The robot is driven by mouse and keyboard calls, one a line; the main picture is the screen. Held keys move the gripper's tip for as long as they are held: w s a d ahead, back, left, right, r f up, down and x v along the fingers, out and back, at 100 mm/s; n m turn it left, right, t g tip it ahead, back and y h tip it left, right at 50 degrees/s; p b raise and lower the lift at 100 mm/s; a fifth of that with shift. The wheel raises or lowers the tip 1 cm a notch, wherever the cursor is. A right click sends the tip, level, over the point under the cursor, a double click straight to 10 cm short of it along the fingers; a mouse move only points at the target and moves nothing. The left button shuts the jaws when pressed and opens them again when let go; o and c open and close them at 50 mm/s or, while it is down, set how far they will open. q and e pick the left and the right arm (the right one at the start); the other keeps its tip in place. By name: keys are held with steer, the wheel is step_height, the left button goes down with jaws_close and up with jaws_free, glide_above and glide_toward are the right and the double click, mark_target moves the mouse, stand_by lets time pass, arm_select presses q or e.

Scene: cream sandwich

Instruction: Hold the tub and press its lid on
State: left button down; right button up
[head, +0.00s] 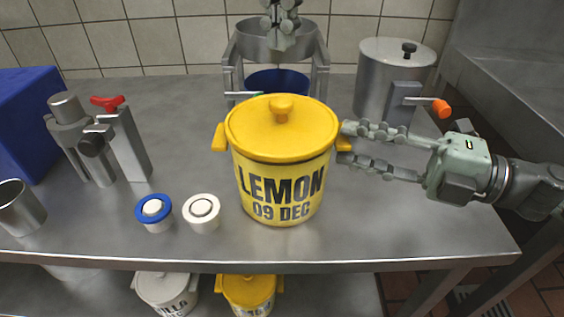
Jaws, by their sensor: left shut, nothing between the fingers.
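The yellow tub (280,195), marked LEMON 09 DEC, stands upright near the middle of the steel table. Its yellow lid (250,118) with a round knob lies on top, looking level; I cannot tell whether it is fully seated. My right gripper (343,143) reaches in from the right, one finger above and one below the tub's right side handle, and looks shut on it. My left gripper (283,42) is shut and empty, pointing down at the top of the view, above and behind the lid and apart from it.
A steel machine (277,40) with a blue vessel (270,80) stands behind the tub. A steel canister (393,62) is at back right. A blue-topped pot (153,208) and white-topped pot (201,208) sit left of the tub. Clamp-like metal equipment (92,140) stands further left.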

steer(key=shift+v, duration=0.9)
steer(key=v, duration=1)
